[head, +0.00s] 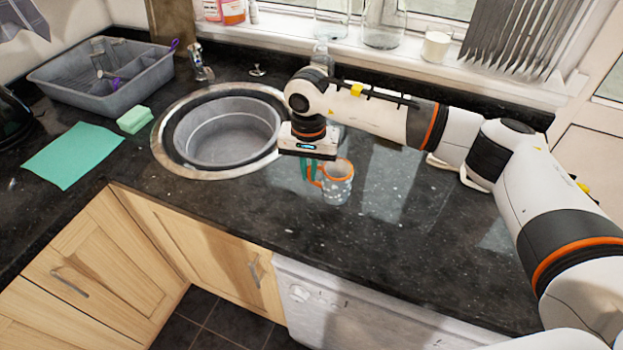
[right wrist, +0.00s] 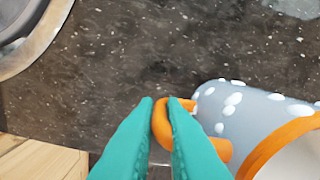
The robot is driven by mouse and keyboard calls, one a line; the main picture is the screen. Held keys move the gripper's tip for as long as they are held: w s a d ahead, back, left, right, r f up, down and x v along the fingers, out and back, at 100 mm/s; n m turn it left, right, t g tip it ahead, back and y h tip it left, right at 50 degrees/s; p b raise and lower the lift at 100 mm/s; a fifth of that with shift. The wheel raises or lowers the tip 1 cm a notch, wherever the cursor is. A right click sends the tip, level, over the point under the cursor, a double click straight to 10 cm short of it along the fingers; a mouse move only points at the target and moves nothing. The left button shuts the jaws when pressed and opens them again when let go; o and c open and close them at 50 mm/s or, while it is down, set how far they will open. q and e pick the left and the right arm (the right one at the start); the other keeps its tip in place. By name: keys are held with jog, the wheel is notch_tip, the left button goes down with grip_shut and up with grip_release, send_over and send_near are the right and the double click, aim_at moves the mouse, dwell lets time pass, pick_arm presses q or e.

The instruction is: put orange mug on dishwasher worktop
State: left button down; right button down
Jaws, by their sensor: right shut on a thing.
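The orange mug (head: 338,186) has a grey-blue body with white dots, an orange rim and an orange handle. It also shows in the right wrist view (right wrist: 235,112), at the right. My right gripper (head: 309,176) has teal fingers, which are shut on the mug's handle in the right wrist view (right wrist: 163,118). The mug is upright over the dark speckled worktop (head: 400,240), above the white dishwasher front (head: 350,305). I cannot tell whether its base touches the surface. My left gripper is not in view.
A round sink with a grey bowl (head: 225,140) lies left of the mug. A grey dish rack (head: 105,75), a green sponge (head: 135,119) and a green cloth (head: 72,154) are further left. The worktop to the mug's right and front is clear.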

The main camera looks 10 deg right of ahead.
jog(key=shift+f+p, duration=0.6)
jog(key=shift+f, duration=1.3)
jog(key=shift+f, duration=0.1)
jog(key=shift+f, duration=0.1)
jog(key=c, duration=1.5)
grip_release()
